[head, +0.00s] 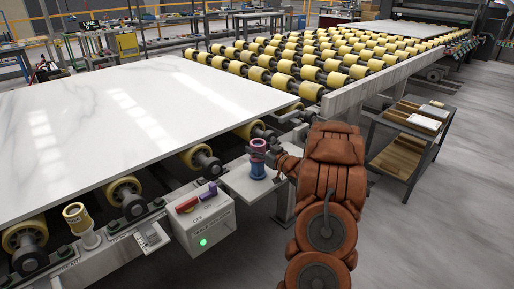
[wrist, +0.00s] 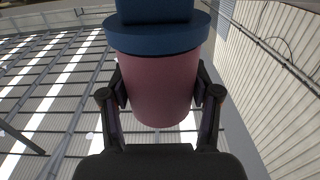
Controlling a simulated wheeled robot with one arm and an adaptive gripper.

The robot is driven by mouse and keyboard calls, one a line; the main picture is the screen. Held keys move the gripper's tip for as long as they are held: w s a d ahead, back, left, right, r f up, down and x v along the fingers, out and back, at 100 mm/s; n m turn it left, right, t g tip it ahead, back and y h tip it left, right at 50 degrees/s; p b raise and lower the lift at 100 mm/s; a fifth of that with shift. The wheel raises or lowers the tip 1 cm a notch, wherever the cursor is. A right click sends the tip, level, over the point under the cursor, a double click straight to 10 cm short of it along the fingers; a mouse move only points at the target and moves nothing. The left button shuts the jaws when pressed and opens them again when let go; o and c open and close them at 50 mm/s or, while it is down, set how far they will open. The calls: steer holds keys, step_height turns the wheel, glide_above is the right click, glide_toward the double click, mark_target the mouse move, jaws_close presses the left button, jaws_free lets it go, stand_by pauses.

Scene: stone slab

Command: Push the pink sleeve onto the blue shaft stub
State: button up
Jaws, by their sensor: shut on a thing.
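The pink sleeve (head: 258,145) is upright, directly above the blue shaft stub (head: 257,168) in the head view. My gripper (wrist: 160,85) is shut on the pink sleeve (wrist: 158,98), with one finger on each side of it in the wrist view. There a wide blue collar (wrist: 157,37) meets the end of the sleeve, with a narrower blue part beyond it. I cannot tell how far the sleeve sits around the stub. The inside of the sleeve is hidden.
A light stone slab (head: 140,120) lies on rollers to the left. A control box (head: 203,222) with a lit green light stands in front of a small grey shelf (head: 240,183). A roller conveyor (head: 310,62) runs behind.

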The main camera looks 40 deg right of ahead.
steer(key=shift+f, duration=0.1)
steer(key=o, duration=1.3)
steer(key=s, duration=1.2)
steer(key=shift+a, duration=0.15)
